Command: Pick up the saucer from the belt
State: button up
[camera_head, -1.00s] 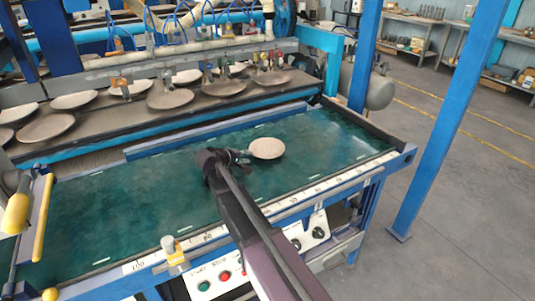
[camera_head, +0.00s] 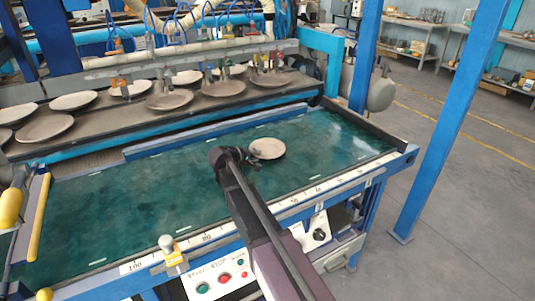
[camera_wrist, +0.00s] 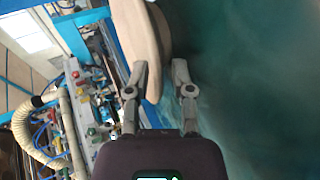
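The saucer (camera_head: 267,148) is a round, beige dish on the green belt (camera_head: 120,215), right of the middle in the head view. My gripper (camera_head: 248,158) is at its left edge there, and the dark wrist partly hides the fingers. In the wrist view the saucer (camera_wrist: 136,30) shows tilted, nearly edge-on, at the top. My gripper (camera_wrist: 160,68) has its two fingers apart, with the saucer's rim reaching between them. The left finger overlaps the saucer's face, and a gap shows by the right finger. I cannot tell whether the fingers touch it.
Several saucers lie on a dark rack (camera_head: 110,125) behind the belt, under suction fittings and blue hoses. A blue post (camera_head: 450,120) stands at the right. A yellow roller (camera_head: 12,208) is at the left end. The belt around the saucer is clear.

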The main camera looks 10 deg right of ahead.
dwell(0.5)
grip_shut()
jog(key=shift+r, duration=0.15)
notch_tip(320, 180, up, 3)
jog(key=p, duration=0.3)
jog(key=shift+r+p, duration=0.15)
jog(key=shift+p, duration=0.2)
jog(key=s, duration=0.5)
jog(key=s+r+p, duration=0.1)
jog(key=s, duration=1)
jog(key=shift+a+r, duration=0.15)
jog(key=shift+r, duration=0.1)
